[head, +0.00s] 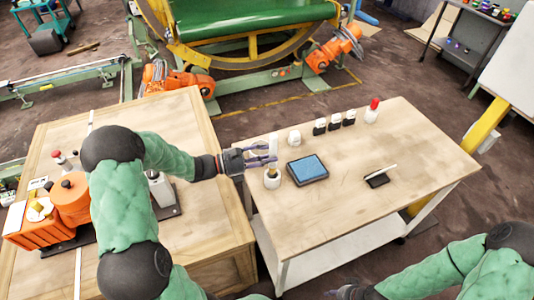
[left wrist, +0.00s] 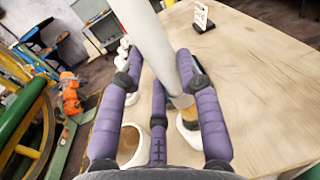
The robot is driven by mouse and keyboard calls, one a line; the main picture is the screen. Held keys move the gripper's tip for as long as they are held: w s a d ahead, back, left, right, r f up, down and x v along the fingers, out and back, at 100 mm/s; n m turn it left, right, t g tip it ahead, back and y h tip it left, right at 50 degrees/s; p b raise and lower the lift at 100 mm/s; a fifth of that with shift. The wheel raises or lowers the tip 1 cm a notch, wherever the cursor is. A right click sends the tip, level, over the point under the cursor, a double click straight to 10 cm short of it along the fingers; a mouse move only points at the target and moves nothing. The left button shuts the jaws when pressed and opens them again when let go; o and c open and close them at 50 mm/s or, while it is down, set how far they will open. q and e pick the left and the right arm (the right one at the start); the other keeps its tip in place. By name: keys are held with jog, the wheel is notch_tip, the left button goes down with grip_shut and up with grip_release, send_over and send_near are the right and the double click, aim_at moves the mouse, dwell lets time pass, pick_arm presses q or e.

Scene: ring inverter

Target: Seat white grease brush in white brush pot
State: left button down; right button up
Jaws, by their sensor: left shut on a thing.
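My left gripper (head: 264,156) is shut on the white grease brush (head: 273,142). In the left wrist view the long white handle (left wrist: 148,35) runs between the purple fingers (left wrist: 160,105), and its brown lower end (left wrist: 183,102) points down at a round white-rimmed pot (left wrist: 189,130). I cannot tell whether the tip is inside the rim. A second round opening (left wrist: 131,145) with a brown inside shows beside it. In the head view a white pot (head: 272,179) stands just below the gripper near the table's left edge. My right gripper (head: 347,292) is at the bottom edge, its fingers unclear.
A blue-topped tray (head: 307,168) lies right of the pot. A white jar (head: 294,138), several black-and-white bottles (head: 334,122) and a red-capped bottle (head: 372,111) stand along the back. A small dark stand (head: 378,181) is at the right. The table (head: 420,150) is otherwise mostly clear.

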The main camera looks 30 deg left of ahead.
aim_at(266, 174)
pick_arm(q)
jog(key=shift+p, duration=0.5)
dwell(1.2)
jog(key=shift+f+b, duration=1.5)
jog(key=shift+f, duration=1.55)
jog(key=c, duration=0.8)
grip_release()
jog(key=shift+a, duration=0.1)
jog(key=v, duration=1.1)
jog(key=shift+s+a+r, duration=0.1)
jog(key=shift+s+a, duration=0.2)
